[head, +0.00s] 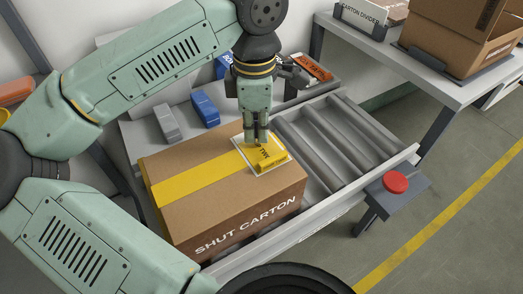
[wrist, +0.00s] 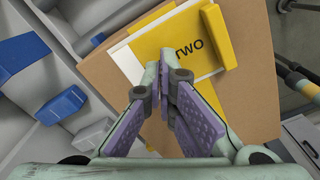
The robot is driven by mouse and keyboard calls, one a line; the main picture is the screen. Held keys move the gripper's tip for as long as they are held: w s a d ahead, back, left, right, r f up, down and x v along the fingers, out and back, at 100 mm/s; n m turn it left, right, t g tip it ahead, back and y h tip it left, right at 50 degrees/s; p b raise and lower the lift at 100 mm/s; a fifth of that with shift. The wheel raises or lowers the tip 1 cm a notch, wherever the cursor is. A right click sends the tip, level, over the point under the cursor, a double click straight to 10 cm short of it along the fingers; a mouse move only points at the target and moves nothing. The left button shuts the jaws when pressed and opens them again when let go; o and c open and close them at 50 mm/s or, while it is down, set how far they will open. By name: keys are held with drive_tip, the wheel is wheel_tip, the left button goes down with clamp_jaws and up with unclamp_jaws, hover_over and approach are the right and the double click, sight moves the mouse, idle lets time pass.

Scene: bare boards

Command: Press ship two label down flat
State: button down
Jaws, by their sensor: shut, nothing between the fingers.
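The ship two label (head: 283,165) is a white-edged yellow piece on top of the closed carton (head: 225,230), near its right end. In the wrist view the label (wrist: 196,68) shows the word "TWO". A thicker yellow bar (wrist: 221,38) lies along its right side and looks raised. My gripper (head: 256,143) points straight down over the label, fingers together and empty. In the wrist view my gripper's fingertips (wrist: 167,68) overlap the label's lower edge. I cannot tell whether they touch it. The fingers hide part of the label.
Yellow tape (head: 190,184) runs along the carton top. A roller conveyor (head: 335,135) continues to the right, with a red button (head: 396,182) at its side. A blue block (head: 205,109) and a grey block (head: 167,123) stand behind the carton. A workbench (head: 385,52) stands back right.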

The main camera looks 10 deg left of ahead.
drive_tip(key=shift+s+f+b, duration=0.1)
drive_tip(key=shift+f+b, duration=0.65)
drive_tip(key=shift+b, duration=0.15)
idle(1.9)
drive_tip(key=shift+r, duration=0.1)
drive_tip(key=shift+r+p, duration=2.1)
drive_tip(key=shift+r, duration=1.35)
